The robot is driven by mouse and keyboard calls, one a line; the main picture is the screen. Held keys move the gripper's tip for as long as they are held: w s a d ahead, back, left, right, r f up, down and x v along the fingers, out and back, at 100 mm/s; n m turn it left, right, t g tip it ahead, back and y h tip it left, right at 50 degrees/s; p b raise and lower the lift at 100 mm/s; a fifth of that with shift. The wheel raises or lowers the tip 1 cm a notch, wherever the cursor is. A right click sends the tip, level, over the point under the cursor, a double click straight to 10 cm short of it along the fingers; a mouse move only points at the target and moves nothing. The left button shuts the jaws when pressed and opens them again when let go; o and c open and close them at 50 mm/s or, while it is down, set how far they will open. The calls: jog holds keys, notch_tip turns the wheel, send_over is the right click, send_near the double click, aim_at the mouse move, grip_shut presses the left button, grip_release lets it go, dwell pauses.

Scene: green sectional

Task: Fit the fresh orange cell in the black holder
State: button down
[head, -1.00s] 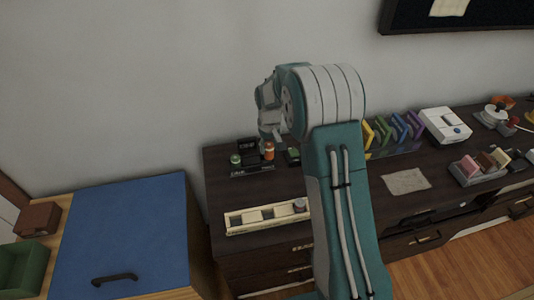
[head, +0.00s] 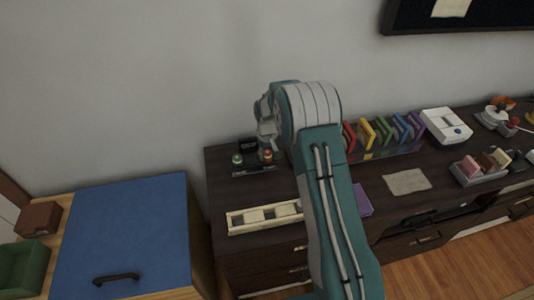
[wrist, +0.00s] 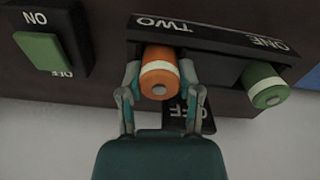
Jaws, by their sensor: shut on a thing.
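The orange cell (wrist: 160,75) with a pale band is between the two fingers of my gripper (wrist: 162,98), which is shut on it. It stands at the TWO end of the black holder (wrist: 215,52); its far end is hidden, so I cannot tell how deep it sits. A green cell (wrist: 264,86) stands at the ONE end of the holder. In the head view the orange cell (head: 267,156) is beside the green cell (head: 237,159) above the black holder (head: 254,171), with my gripper (head: 266,148) at it.
A black switch plate with a green rocker (wrist: 42,52) lies left of the holder in the wrist view. In the head view a cream compartment tray (head: 262,217) lies in front. A rack of coloured pieces (head: 385,140) and a beige cloth (head: 407,181) lie to the right.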

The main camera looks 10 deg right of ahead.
jog(key=shift+s+f, duration=0.25)
jog(key=shift+f, duration=0.25)
jog(key=shift+c, duration=1.4)
grip_release()
jog(key=shift+f, duration=0.2)
jog(key=shift+w, duration=0.2)
